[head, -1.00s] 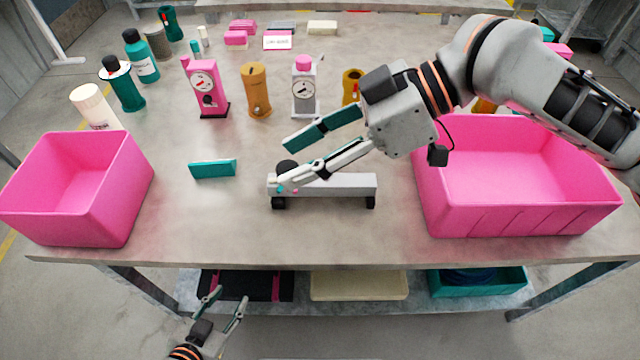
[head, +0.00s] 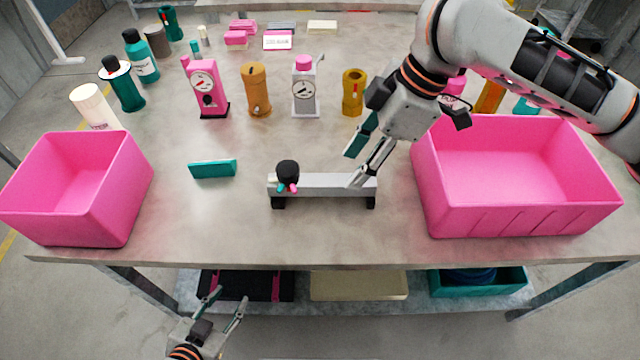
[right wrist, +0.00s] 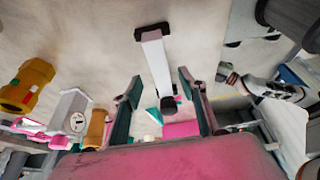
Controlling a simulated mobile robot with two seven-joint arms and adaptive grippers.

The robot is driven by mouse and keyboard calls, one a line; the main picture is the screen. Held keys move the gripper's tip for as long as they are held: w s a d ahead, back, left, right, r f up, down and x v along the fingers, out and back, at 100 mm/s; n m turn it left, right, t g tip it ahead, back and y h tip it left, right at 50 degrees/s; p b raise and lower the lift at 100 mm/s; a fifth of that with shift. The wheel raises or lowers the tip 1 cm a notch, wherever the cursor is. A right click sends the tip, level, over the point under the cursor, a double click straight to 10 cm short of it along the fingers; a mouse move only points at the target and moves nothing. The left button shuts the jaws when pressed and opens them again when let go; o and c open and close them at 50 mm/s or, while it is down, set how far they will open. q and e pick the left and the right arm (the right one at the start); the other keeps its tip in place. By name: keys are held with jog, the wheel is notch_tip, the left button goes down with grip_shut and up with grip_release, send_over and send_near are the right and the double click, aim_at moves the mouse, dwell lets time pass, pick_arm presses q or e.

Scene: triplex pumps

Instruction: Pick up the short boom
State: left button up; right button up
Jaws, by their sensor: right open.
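The short boom, which I take to be the light grey bar (head: 320,186) on two black feet, lies across the middle of the table near its front. A black knob (head: 288,172) with small teal and pink tips is at its left end. My right gripper (head: 355,167) is open, tilted down over the right end of the bar. In the right wrist view the bar (right wrist: 156,62) shows between and beyond the two fingers (right wrist: 159,80); I cannot tell if they touch it. My left gripper (head: 230,293) is open and empty, low in front of the table.
A pink bin (head: 100,210) stands at the left and a wider pink bin (head: 520,210) at the right. A teal block (head: 212,169) lies left of the bar. Bottles and pump-like parts (head: 208,88) stand behind. The table in front of the bar is clear.

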aim_at(346, 180)
jog(key=shift+x, duration=3)
jog(key=shift+d, duration=0.15)
grip_shut()
